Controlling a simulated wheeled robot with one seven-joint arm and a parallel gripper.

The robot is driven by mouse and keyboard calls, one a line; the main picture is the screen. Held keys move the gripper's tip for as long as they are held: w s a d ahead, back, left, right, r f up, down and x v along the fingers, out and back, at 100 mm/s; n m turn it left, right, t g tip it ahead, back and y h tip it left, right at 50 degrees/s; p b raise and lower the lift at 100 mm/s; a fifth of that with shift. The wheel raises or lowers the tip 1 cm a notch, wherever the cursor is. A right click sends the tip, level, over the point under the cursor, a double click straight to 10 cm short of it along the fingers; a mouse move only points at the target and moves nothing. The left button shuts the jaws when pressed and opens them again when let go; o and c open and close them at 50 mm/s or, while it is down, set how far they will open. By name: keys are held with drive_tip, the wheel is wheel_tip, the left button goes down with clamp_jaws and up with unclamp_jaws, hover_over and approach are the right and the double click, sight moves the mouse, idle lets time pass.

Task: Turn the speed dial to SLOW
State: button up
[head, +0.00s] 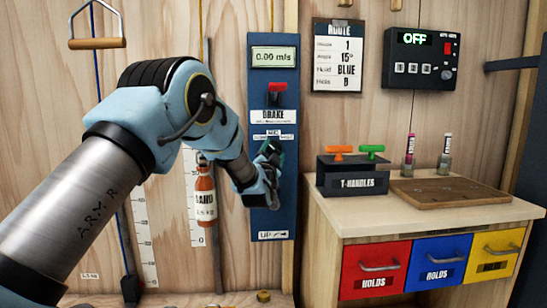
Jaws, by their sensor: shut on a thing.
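A tall blue control panel (262,98) hangs on the wood wall in the head view. It has a display (275,57) reading 0.00 m/s, a red switch (278,92) and a BRAKE label (273,116). A smaller label (273,135) sits below that, too small to read surely. My gripper (270,154) is at the panel just under this label, shut on what appears to be the speed dial. My gripper and wrist hide the dial, so its pointer and setting cannot be seen. An UP label (272,235) is at the panel's bottom.
To the right, a wooden cabinet (330,215) carries a black T-HANDLES box (352,182), a brown tray (455,193) and two small bottles. A black OFF unit (420,58) and a route card (338,55) hang above. An orange weight (205,192) hangs left of the panel.

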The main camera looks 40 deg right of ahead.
idle(0.3)
drive_tip(key=o, duration=1.4)
drive_tip(key=b+v, duration=0.2)
drive_tip(key=v, duration=0.9)
drive_tip(key=shift+w, duration=0.15)
